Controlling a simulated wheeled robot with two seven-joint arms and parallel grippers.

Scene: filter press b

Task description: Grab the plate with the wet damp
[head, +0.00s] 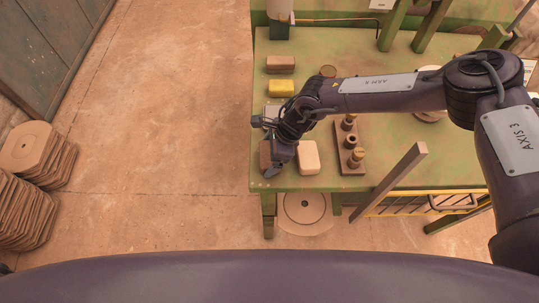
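A round-holed tan plate (305,207) lies low at the front of the green table, partly hidden under its edge. More such plates are stacked on the floor at the far left, with a top plate (27,147) showing its centre hole. I cannot tell from the surfaces which plate is damp. My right gripper (272,170) reaches down at the table's front left corner, beside a dark brown block (265,156) and left of a cream block (308,158). Its fingers are small and partly hidden, so their opening is unclear. My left gripper is out of view.
The green table (340,55) carries a brown block (280,64), a yellow block (281,88) and a wooden holder with brass-topped pegs (350,145). A post (390,182) and yellow rack (425,203) stand at the front right.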

